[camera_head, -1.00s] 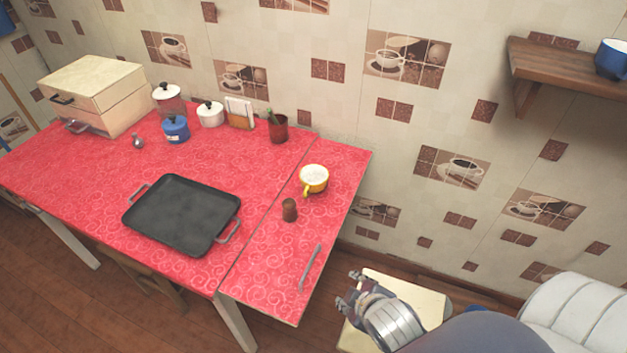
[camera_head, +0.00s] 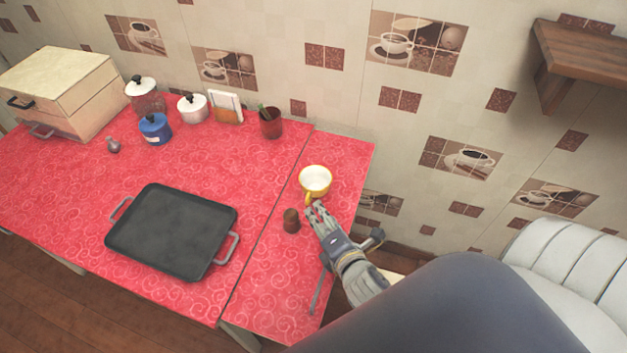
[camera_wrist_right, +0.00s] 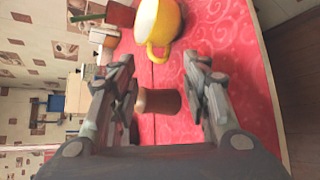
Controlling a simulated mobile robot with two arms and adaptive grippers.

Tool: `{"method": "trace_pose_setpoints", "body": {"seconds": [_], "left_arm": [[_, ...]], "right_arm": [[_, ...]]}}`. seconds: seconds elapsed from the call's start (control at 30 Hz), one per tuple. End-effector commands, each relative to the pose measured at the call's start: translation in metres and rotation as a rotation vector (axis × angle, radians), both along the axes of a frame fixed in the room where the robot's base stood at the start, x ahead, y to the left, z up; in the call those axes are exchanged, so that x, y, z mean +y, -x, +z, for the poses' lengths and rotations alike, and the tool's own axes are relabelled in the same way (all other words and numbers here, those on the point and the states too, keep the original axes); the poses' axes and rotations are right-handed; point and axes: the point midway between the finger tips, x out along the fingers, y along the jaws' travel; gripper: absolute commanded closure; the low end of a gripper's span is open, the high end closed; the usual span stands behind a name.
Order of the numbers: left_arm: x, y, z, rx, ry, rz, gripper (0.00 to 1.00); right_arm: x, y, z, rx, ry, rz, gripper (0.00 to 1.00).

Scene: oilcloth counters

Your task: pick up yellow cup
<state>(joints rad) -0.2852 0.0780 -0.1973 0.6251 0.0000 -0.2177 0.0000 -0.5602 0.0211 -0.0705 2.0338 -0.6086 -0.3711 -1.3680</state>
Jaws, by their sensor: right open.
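The yellow cup (camera_head: 315,181) stands upright on the red cloth at the right part of the table, its handle toward my right gripper. In the right wrist view the cup (camera_wrist_right: 157,22) is at the top, beyond the fingertips, with its handle pointing down. My right gripper (camera_head: 316,208) is just in front of the cup. The right wrist view shows its fingers (camera_wrist_right: 160,72) apart with nothing held between them. A small brown shaker (camera_head: 291,220) stands left of the gripper; in the right wrist view it (camera_wrist_right: 160,101) shows between and below the fingers. My left gripper is not in view.
A dark griddle pan (camera_head: 172,231) lies left of the gripper. A red pot (camera_head: 271,122) with utensils, a napkin holder (camera_head: 227,107), a blue canister (camera_head: 155,128) and white-lidded pots stand at the back. A wall shelf (camera_head: 583,58) is at upper right.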

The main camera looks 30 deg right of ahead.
Motion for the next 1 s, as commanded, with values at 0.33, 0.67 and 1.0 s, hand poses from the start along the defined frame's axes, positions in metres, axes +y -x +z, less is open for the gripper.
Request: {"method": "trace_pose_setpoints", "body": {"seconds": [0.33, 0.67, 1.0], "left_arm": [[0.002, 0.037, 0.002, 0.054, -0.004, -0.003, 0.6], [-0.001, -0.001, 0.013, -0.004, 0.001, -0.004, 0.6], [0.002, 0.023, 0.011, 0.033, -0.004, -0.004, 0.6]], "right_arm": [[-0.004, -0.028, -0.009, 0.0, -0.002, -0.001, 0.57], [-0.008, -0.068, -0.02, -0.001, -0.002, -0.002, 0.57], [-0.008, -0.072, -0.023, 0.001, -0.003, -0.001, 0.59]]}}
